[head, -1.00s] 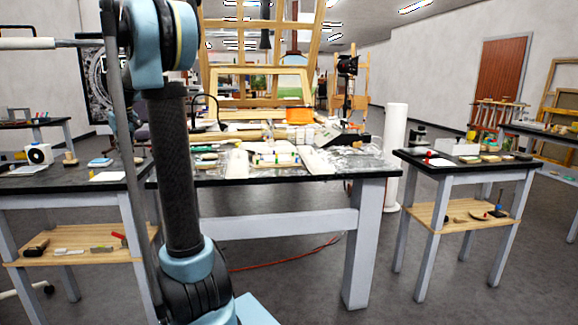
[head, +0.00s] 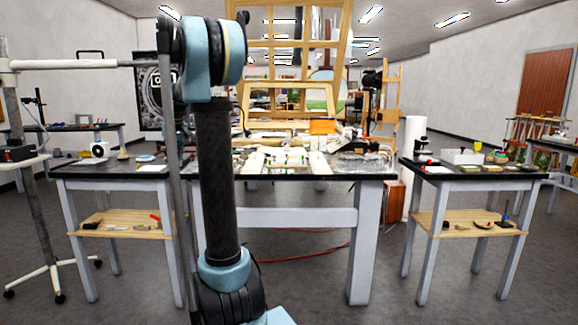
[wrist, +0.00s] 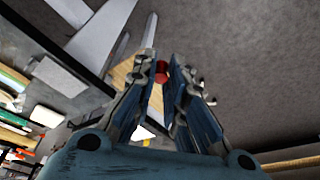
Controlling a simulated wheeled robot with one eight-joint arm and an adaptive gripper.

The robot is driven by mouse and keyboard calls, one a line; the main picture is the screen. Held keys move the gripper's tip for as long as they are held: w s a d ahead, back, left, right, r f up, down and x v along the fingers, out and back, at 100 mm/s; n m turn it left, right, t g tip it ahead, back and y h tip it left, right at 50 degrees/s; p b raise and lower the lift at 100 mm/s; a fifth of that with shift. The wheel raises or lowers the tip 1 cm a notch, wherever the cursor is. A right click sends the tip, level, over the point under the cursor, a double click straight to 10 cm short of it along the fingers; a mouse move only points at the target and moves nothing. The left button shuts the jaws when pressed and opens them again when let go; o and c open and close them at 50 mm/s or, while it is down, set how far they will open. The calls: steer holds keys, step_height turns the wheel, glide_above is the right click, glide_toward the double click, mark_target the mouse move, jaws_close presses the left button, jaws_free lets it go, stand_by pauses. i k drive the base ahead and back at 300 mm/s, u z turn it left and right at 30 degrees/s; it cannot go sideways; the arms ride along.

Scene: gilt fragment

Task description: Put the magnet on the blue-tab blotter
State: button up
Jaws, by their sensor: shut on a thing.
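My gripper (wrist: 163,78) is shut on a small red piece (wrist: 161,70), which I take to be the magnet. It shows between the fingertips in the wrist view, in the air above the grey floor; most of it is hidden by the fingers. In the head view my arm rises left of centre and my gripper is out of the picture. On the middle worktable, pale pieces with small coloured tabs (head: 288,160) lie near the front edge. They are too small for me to tell which one is the blue-tab blotter.
The dark-topped middle worktable (head: 350,175) is crowded, with an orange box (head: 322,127) towards the back. Side tables stand at left (head: 118,170) and right (head: 470,170), with small things on top and on lower shelves. Floor lies open between the middle and right tables.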

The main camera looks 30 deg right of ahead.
mark_target(294, 161)
steer(key=z, duration=1.1)
steer(key=i, duration=1)
steer(key=u, duration=0.05)
